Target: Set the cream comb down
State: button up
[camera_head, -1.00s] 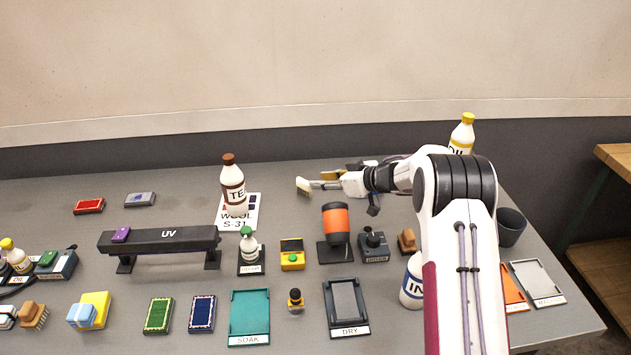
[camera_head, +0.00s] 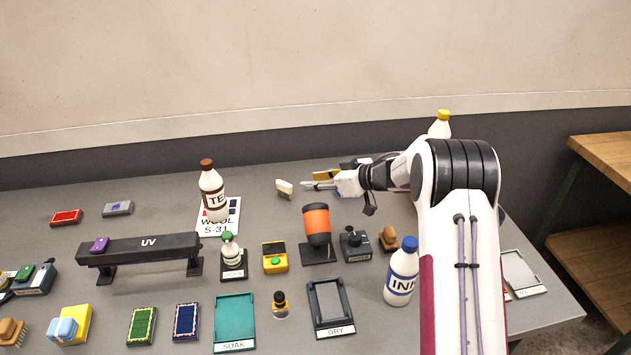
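The cream comb (camera_head: 284,187) stands on the grey table behind the dryer, right of the brown-capped bottle. It is a small pale block with a darker lower edge. My gripper (camera_head: 304,184) is just right of it, with a narrow strip of table showing between the fingertips and the comb. The two fingers look parted with nothing between them. My arm reaches in from the right and hides part of the table's right side.
A brown-capped bottle (camera_head: 213,192) stands left of the comb on a printed card (camera_head: 232,222). An orange and black dryer (camera_head: 317,226) is in front of my gripper. A tan item (camera_head: 327,174) lies behind the fingers.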

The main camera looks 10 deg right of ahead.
jog(key=d+r+m+t+h, duration=0.1)
jog(key=d+r+t+h, duration=0.1)
jog(key=r, duration=0.6)
jog(key=d+r+m+t+h, duration=0.2)
jog(key=d+r+h, duration=0.1)
jog(key=r, duration=0.5)
jog(key=s+d+r+m+h, duration=0.3)
jog(key=s+d+r+h, duration=0.2)
jog(key=s+r, duration=0.55)
jog(key=s+f+m+g+h, duration=0.2)
jog(key=s+m+g, duration=0.1)
jog(key=s, duration=1.6)
jog(key=s+a+f+g+y, duration=0.1)
jog(key=s+a+f, duration=0.1)
jog(key=s, duration=0.5)
jog(key=s+a+f+g+y, duration=0.1)
jog(key=s+a+f, duration=0.2)
jog(key=s, duration=0.5)
jog(key=s+a+f+g+y, duration=0.1)
jog(key=s+f, duration=0.3)
jog(key=s, duration=0.4)
jog(key=shift+s+a+g, duration=0.15)
jog(key=shift+a+g, duration=0.45)
jog(key=shift+a, duration=0.05)
